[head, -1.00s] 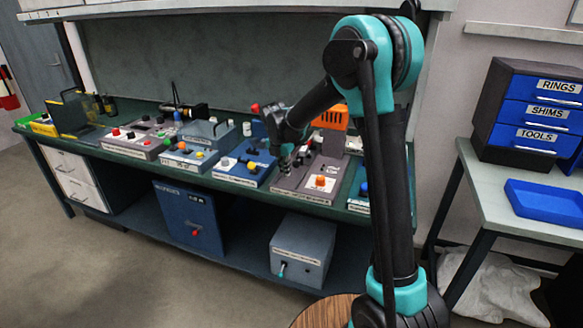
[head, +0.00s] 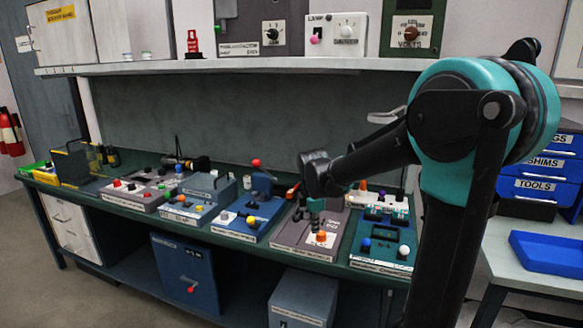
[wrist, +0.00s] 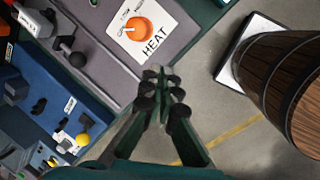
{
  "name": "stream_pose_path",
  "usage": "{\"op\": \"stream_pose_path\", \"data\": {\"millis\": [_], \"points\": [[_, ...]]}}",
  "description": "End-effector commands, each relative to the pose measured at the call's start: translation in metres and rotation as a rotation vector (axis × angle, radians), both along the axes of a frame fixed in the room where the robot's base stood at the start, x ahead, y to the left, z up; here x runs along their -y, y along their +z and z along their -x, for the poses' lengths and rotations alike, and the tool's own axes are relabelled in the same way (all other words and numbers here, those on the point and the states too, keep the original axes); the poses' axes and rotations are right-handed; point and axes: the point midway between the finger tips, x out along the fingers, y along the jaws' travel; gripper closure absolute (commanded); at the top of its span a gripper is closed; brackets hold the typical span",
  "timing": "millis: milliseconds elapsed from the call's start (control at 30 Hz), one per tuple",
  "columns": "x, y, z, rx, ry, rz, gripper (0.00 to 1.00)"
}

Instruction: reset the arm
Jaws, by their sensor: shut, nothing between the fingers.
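My arm rises at the right of the head view and bends left over the workbench (head: 262,243). My gripper (head: 316,215) hangs from its end above the grey control panel with the orange knob (head: 321,238). In the wrist view my gripper (wrist: 162,82) is shut and empty, its fingertips together. There the orange knob (wrist: 137,28), labelled HEAT, is just beyond and left of the fingertips. The gripper looks apart from the knob, though the exact gap is unclear.
A blue panel with a yellow knob (wrist: 83,139) lies left. A round wooden object (wrist: 282,85) stands right in the wrist view. A shelf (head: 230,65) with several switch boxes runs above the bench. A blue tray (head: 548,252) sits on the side table.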

Motion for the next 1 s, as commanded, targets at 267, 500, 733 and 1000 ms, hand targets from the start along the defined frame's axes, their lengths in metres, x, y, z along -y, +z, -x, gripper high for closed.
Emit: {"op": "stream_pose_path", "data": {"millis": [267, 500, 733, 1000], "points": [[0.077, -0.046, 0.101, 0.086, -0.787, -0.258, 1.0], [0.111, -0.089, 0.18, 0.134, -1.375, -0.471, 1.0], [0.119, -0.107, 0.211, 0.148, -1.624, -0.565, 1.0], [0.119, -0.108, 0.212, 0.149, -1.641, -0.572, 1.0]]}}
